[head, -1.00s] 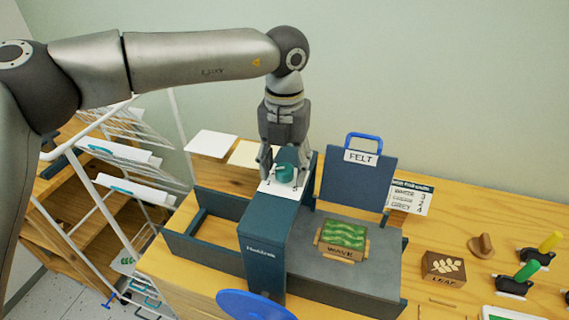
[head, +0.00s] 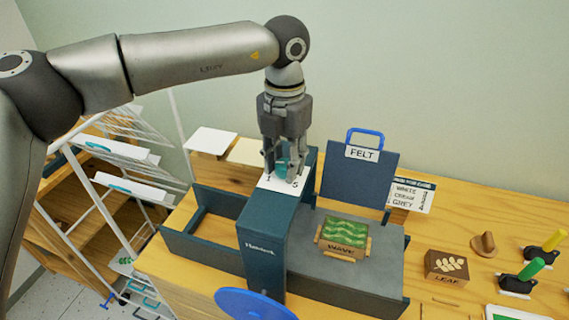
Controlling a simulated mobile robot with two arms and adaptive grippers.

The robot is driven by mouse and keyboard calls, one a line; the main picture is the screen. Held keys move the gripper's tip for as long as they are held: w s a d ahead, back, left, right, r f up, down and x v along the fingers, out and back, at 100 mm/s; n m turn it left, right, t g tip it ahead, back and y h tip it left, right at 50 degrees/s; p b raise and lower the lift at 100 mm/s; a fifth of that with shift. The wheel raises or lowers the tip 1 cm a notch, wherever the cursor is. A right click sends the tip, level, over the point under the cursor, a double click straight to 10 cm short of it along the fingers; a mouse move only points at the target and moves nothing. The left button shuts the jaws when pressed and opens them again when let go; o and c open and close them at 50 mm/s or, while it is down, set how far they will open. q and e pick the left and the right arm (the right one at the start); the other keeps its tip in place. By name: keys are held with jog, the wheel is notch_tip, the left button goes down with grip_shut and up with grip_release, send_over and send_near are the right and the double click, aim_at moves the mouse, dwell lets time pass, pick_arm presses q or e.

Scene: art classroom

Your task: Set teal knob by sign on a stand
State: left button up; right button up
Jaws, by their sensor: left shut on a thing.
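The teal knob (head: 282,168) sits on a white dial plate (head: 270,183) on top of the dark blue press (head: 262,225). The plate shows a 1 at its left and a 5 at its right. My left gripper (head: 284,173) points down from above and is shut on the knob; its fingers hide much of it, and I cannot tell its setting. The sign (head: 411,195) stands behind the press at the right, with the lines WHITE, CREAM and GREY; its numbers are not clear now. My right gripper is not in view.
A green WAVE block (head: 344,234) lies on the grey press bed (head: 390,265). A blue-handled FELT panel (head: 357,182) stands behind it. A blue wheel (head: 250,306) is at the front. A LEAF block (head: 446,266) and rollers are at right; a white drying rack (head: 110,195) stands left.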

pick_arm(q)
jog(key=m+b, duration=0.1)
jog(key=m, duration=0.3)
jog(key=shift+m, duration=0.3)
jog(key=m, duration=0.4)
jog(key=shift+m+b, duration=0.3)
jog(key=shift+b, duration=0.05)
jog(key=m, duration=0.5)
jog(key=shift+m, duration=0.3)
jog(key=m, duration=0.5)
jog(key=shift+r, duration=0.1)
jog(key=shift+m, duration=0.4)
jog(key=o, duration=1.1)
jog(key=shift+c, duration=0.2)
